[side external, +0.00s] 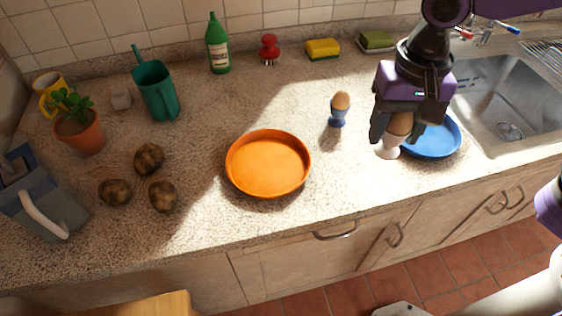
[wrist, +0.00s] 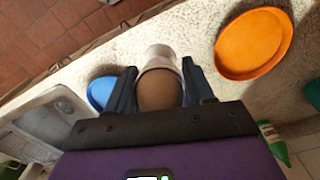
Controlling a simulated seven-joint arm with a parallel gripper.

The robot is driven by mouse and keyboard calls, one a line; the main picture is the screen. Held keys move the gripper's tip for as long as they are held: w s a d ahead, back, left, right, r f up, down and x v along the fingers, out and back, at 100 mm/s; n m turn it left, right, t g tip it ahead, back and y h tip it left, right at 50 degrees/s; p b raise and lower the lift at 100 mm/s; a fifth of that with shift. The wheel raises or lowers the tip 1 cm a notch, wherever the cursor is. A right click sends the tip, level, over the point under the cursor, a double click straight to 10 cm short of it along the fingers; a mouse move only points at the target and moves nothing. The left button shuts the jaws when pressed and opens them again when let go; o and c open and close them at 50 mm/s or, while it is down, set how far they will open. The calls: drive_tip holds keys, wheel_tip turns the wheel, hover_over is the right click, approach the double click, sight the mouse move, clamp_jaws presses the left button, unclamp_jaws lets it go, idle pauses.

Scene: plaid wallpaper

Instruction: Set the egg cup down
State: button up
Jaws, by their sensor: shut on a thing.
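A white egg cup (side external: 388,150) with a brown egg (side external: 401,123) in it is between the fingers of my gripper (side external: 392,132). My gripper is shut on the cup, which stays roughly upright beside the left edge of the blue plate (side external: 440,140). In the wrist view the cup (wrist: 161,52) shows beyond the egg (wrist: 159,90), with a finger of my gripper (wrist: 160,80) on each side. Its base looks clear of the counter, though the gap is hard to judge. A second egg cup, blue (side external: 337,121), stands on the counter to the left with an egg in it.
An orange dish (side external: 268,165) lies left of my gripper, with bare counter (side external: 345,165) between. The sink (side external: 510,100) is to the right. A green bottle (side external: 217,45), red brush (side external: 269,50) and sponges stand along the wall. Several potatoes (side external: 149,159) lie far left.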

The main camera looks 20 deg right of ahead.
drive_tip(key=w+a+m, duration=0.1)
drive_tip(key=w+a, duration=0.1)
drive_tip(key=a, duration=0.6)
hover_over(268, 166)
drive_tip(key=shift+m, duration=0.3)
drive_tip(key=f, duration=0.9)
drive_tip(key=shift+s+d+f, duration=0.15)
drive_tip(key=shift+d+f, duration=0.05)
drive_tip(key=shift+f, duration=0.15)
drive_tip(key=shift+a+f, duration=0.2)
drive_tip(key=shift+f, duration=1.65)
drive_tip(key=shift+f, duration=0.1)
drive_tip(key=o, duration=1.1)
drive_tip(key=shift+c, duration=0.2)
